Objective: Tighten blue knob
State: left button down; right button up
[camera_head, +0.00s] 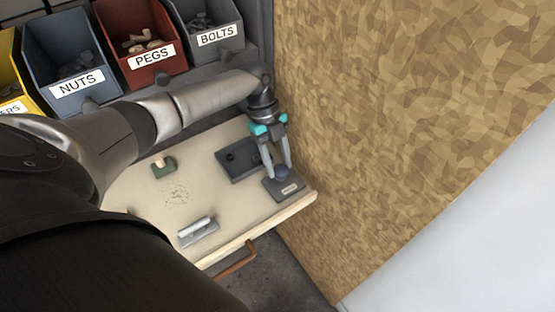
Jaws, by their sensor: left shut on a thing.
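The blue knob (282,172) is small and round and sits on a dark grey base plate with a light label (290,188), near the right end of the bench. My left gripper (281,169) points down over it, its two pale fingers on either side of the knob, shut on it. The fingers hide part of the knob. How far the knob is turned cannot be told. My right gripper is not in view.
A dark plate (237,160) lies just left of the gripper. Labelled bins, such as the red pegs bin (150,60), stand behind. A plywood wall (400,110) rises close at right.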

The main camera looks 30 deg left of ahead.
pick_arm(q)
jog(key=shift+w+m, duration=0.2)
jog(key=shift+m, duration=0.2)
jog(key=shift+r+m+g+y+b, duration=0.1)
jog(key=shift+m+g+y+b, duration=0.25)
jog(key=shift+m+b, duration=0.45)
jog(key=shift+w+m, duration=0.1)
jog(key=shift+m, duration=0.6)
jog(key=shift+g, duration=0.25)
jog(key=shift+r, duration=0.1)
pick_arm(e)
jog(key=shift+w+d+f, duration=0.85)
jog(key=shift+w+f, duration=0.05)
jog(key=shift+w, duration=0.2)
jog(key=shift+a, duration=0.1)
pick_arm(q)
jog(key=c, duration=0.8)
grip_release()
jog(key=o, duration=0.5)
jog(key=shift+c, duration=0.2)
jog(key=shift+d, duration=0.1)
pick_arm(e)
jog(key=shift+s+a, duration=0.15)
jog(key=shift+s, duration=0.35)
